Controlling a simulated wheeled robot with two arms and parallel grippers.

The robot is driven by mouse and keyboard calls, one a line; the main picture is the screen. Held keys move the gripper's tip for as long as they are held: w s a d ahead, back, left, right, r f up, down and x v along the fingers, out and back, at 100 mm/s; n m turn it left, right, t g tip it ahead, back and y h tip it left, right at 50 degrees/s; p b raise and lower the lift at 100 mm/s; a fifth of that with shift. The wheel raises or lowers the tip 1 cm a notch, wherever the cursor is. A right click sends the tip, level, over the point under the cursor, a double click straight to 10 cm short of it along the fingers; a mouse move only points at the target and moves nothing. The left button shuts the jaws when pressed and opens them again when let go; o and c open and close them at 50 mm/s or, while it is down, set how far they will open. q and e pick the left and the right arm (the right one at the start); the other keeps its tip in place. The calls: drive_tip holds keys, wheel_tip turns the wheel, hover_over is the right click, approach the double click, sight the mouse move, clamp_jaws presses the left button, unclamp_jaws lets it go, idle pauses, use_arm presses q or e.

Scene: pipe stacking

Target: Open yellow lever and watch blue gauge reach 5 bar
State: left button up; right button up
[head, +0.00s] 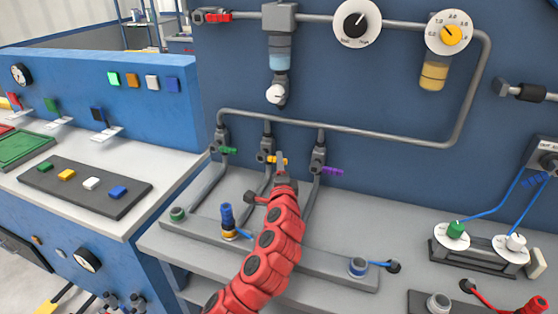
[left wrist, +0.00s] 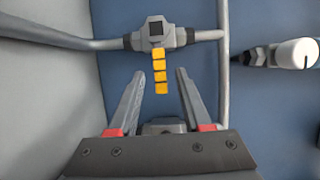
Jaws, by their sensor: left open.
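The yellow lever (head: 278,160) sits on the middle of three small valves under the grey pipe in the head view. In the left wrist view, the yellow lever (left wrist: 160,72) extends from the grey valve body (left wrist: 157,34) toward my gripper. My left gripper (head: 281,160) is at the lever, at the end of the red arm. In the wrist view the left gripper (left wrist: 161,74) is open, its fingers on either side of the lever with gaps. I cannot make out a blue gauge; a dial with a yellow centre (head: 449,33) is at upper right. My right gripper is out of view.
A green lever (head: 228,150) and a purple lever (head: 332,171) flank the yellow one. A dial with a black knob (head: 357,22) is above. A blue knob (head: 227,214) stands on the bench near my arm. White-faced knobs (head: 452,236) are at right.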

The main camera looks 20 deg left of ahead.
use_arm(q)
drive_tip(key=shift+x, duration=1.3)
clamp_jaws()
idle(0.5)
